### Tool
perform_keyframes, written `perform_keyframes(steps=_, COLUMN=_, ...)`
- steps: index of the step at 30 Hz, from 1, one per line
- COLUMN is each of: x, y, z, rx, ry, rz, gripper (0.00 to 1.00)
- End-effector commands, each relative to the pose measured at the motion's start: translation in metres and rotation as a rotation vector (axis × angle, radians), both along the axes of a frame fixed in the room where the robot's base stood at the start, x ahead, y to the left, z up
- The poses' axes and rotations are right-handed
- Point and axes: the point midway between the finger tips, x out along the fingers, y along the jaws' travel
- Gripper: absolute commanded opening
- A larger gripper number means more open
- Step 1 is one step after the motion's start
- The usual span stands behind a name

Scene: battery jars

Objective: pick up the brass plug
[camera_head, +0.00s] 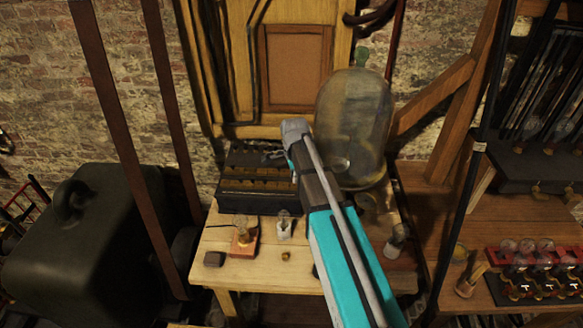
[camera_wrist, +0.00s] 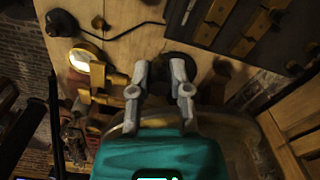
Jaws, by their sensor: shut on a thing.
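My gripper (camera_wrist: 161,68) shows in the wrist view, its two grey fingers pointing up the picture. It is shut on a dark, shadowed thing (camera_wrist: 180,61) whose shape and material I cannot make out. In the head view my arm reaches over the table and covers part of it, and the fingertips are hard to see there. A small brass piece (camera_head: 286,256) stands on the wooden table (camera_head: 262,273) near its front edge, apart from my gripper. I cannot tell whether this piece is the brass plug.
A black box with brass bars (camera_head: 257,190) stands at the back of the table, a large glass jar (camera_head: 352,115) to its right.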

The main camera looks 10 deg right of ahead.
Motion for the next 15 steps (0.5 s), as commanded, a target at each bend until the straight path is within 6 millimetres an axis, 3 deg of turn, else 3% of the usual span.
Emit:
perform_keyframes(steps=1, x=-0.016, y=0.000, z=0.009, rx=0.000, ry=0.000, rz=0.000, gripper=0.00)
perform_keyframes(steps=6, x=-0.040, y=0.000, z=0.019, rx=0.000, ry=0.000, rz=0.000, gripper=0.00)
perform_keyframes(steps=15, x=-0.059, y=0.000, z=0.026, rx=0.000, ry=0.000, rz=0.000, gripper=0.00)
